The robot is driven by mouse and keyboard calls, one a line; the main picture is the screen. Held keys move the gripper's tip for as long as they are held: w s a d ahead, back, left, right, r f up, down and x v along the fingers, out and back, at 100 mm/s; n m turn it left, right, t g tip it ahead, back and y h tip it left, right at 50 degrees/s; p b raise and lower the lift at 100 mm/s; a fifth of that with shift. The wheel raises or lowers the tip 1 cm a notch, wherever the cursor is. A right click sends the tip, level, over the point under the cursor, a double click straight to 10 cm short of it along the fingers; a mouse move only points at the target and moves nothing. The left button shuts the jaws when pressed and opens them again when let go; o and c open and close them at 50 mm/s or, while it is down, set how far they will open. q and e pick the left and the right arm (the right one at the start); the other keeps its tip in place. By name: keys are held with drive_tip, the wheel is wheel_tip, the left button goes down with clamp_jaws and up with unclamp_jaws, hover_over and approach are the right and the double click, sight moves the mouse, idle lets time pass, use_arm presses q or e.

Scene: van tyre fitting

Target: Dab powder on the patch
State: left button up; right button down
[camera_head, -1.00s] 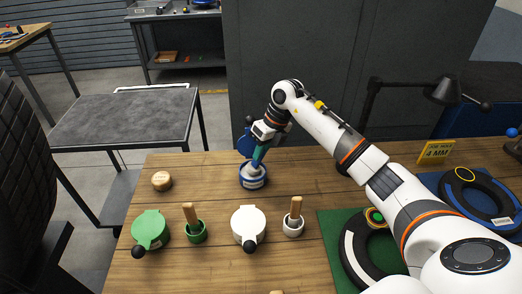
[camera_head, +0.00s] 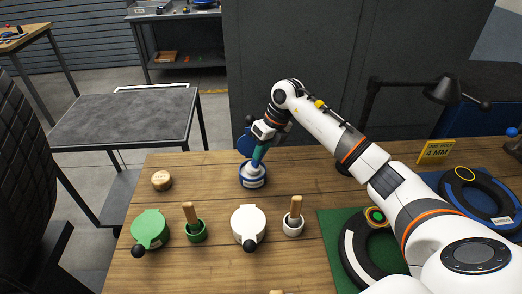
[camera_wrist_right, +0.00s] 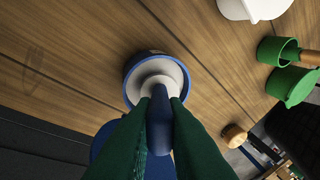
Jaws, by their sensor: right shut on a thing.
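My right gripper (camera_head: 258,154), with green fingers (camera_wrist_right: 125,145), points down at the back of the wooden table. It is shut on the dark blue handle (camera_wrist_right: 159,118) of a dabber. The dabber's white head (camera_wrist_right: 160,80) is in the mouth of a blue-rimmed white pot (camera_head: 254,182), which also shows in the right wrist view (camera_wrist_right: 133,68). Its blue lid (camera_head: 245,142) stands open behind. How deep the head sits is hard to tell. A black tyre piece (camera_head: 356,262) on a green mat carries a round patch with coloured rings (camera_head: 376,217). My left gripper is out of view.
A lidded green pot (camera_head: 150,228), a green cup with a wooden handle (camera_head: 196,230), a lidded white pot (camera_head: 248,224) and a white cup (camera_head: 292,226) stand in front. A wooden knob (camera_head: 161,180) lies left. Another tyre piece (camera_head: 480,195) and a yellow sign (camera_head: 436,151) are right.

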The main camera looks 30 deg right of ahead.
drive_tip(key=shift+r+p, duration=0.65)
drive_tip(key=shift+r, duration=0.15)
drive_tip(key=shift+r+p, duration=1.75)
drive_tip(key=shift+r, duration=0.95)
drive_tip(key=s+a+n+g+h, duration=0.1)
drive_tip(key=s+a+n, duration=0.3)
drive_tip(key=n, duration=0.7)
drive_tip(key=s+a+n+g+h, duration=0.1)
drive_tip(key=s+a+n+h, duration=0.2)
drive_tip(key=s+n, duration=0.6)
drive_tip(key=s+a+n+g+h, duration=0.2)
drive_tip(key=s+a+n, duration=0.3)
drive_tip(key=n, duration=0.8)
drive_tip(key=shift+s+f+n+h, duration=0.15)
drive_tip(key=shift+s+n+h, duration=0.25)
drive_tip(key=shift+s, duration=0.8)
